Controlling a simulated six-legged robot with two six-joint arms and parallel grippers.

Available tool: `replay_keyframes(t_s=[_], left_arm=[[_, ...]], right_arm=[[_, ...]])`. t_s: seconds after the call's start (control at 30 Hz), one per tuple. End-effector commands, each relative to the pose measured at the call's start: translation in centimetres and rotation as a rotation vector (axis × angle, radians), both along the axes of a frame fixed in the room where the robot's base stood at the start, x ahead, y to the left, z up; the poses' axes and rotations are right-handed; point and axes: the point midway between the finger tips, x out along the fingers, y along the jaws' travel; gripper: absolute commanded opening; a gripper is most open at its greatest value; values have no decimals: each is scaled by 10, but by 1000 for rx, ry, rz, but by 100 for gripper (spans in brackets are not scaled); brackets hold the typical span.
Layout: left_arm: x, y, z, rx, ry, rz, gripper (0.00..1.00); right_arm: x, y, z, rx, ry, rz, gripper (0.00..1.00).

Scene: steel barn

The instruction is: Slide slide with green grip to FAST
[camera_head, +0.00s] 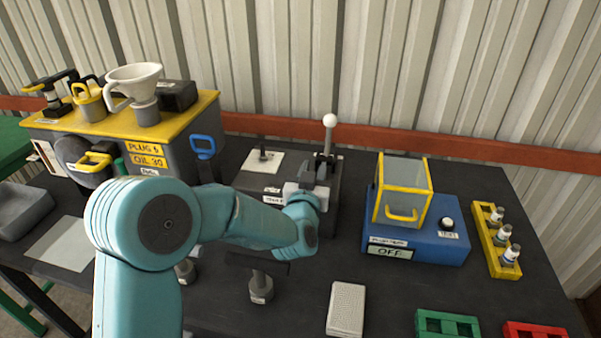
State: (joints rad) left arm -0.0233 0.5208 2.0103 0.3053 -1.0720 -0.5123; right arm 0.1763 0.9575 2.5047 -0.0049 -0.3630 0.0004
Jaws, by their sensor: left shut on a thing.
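My left arm comes in from the lower left, and its wrist covers the front of a dark grey box (330,185) in the middle of the bench. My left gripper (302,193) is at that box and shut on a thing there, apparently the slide. The fingertips, the slide's green grip and any FAST mark are hidden or too small to make out. The box has an upright lever with a white ball knob (330,120) and a pale plate with a small dark toggle (262,155). My right gripper is not in view.
A blue box (450,215) with a yellow-framed clear cover and an OFF sign stands to the right. A yellow rack (486,226) is beyond it. The yellow-topped oil station (205,103) stands left. A white block (346,308) and green and red trays (447,324) are in front.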

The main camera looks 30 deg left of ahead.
Motion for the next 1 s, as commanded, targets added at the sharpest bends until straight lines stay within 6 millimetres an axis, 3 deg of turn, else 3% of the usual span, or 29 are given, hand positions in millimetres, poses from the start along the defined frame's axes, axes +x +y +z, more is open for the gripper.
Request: replay_keyframes(t_s=[0.27, 0.3, 0.37, 0.73, 0.87, 1.0], left_arm=[[1, -6, 1, 1, -2, -10, 0], [1, -6, 1, 1, -2, -11, 38], [1, -6, 1, 1, -1, -11, 53], [-5, -7, 0, 1, 0, -9, 53], [-26, -12, -1, 1, 0, -10, 53], [-62, -22, -1, 1, -2, -11, 53]], right_arm=[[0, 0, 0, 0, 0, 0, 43], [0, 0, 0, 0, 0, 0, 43], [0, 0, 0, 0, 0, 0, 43], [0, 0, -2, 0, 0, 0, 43], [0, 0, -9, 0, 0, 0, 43], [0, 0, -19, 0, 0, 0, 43]])
